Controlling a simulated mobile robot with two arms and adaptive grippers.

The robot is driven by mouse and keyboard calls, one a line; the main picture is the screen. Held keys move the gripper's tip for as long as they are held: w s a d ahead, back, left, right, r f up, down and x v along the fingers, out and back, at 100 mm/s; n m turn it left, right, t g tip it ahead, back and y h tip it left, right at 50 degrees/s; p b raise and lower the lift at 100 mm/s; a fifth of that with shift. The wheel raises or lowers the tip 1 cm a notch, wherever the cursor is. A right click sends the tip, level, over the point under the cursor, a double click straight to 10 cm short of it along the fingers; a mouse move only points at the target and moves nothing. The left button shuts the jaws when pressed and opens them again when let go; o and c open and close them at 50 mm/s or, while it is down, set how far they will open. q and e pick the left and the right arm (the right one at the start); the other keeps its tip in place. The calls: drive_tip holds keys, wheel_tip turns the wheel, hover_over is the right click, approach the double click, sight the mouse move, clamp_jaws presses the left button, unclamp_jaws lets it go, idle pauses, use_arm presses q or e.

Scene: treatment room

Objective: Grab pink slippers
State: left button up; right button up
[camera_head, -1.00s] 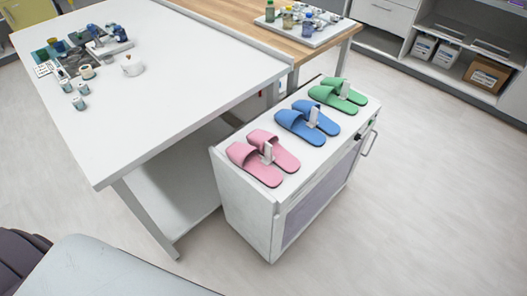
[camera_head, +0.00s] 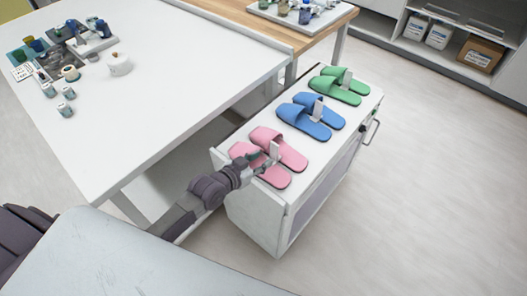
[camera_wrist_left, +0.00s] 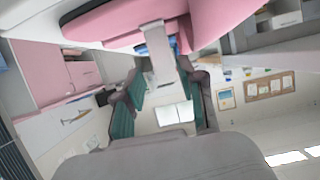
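The pair of pink slippers (camera_head: 286,150) lies at the near end of the white cabinet top, with an upright white holder (camera_head: 274,150) between the two. My left gripper (camera_head: 263,162) reaches in from the left, low over the nearer pink slipper and close to the holder, and hides part of that slipper. In the left wrist view its two fingers (camera_wrist_left: 163,100) are spread apart, with the white holder (camera_wrist_left: 157,55) in line with the gap and the pink slippers (camera_wrist_left: 200,18) along the top edge. I cannot tell whether the fingers touch anything. My right gripper is out of view.
Blue slippers (camera_head: 304,122) and green slippers (camera_head: 335,90) lie farther along the white cabinet (camera_head: 255,215). A white table (camera_head: 160,110) with small items stands to the left. A grey padded surface (camera_head: 120,265) is at the front left. The floor at right is clear.

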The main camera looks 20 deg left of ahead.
sight(273, 152)
use_arm(q)
drive_tip(key=x, duration=0.8)
drive_tip(key=shift+a+r, duration=0.1)
drive_tip(key=shift+r, duration=0.15)
clamp_jaws()
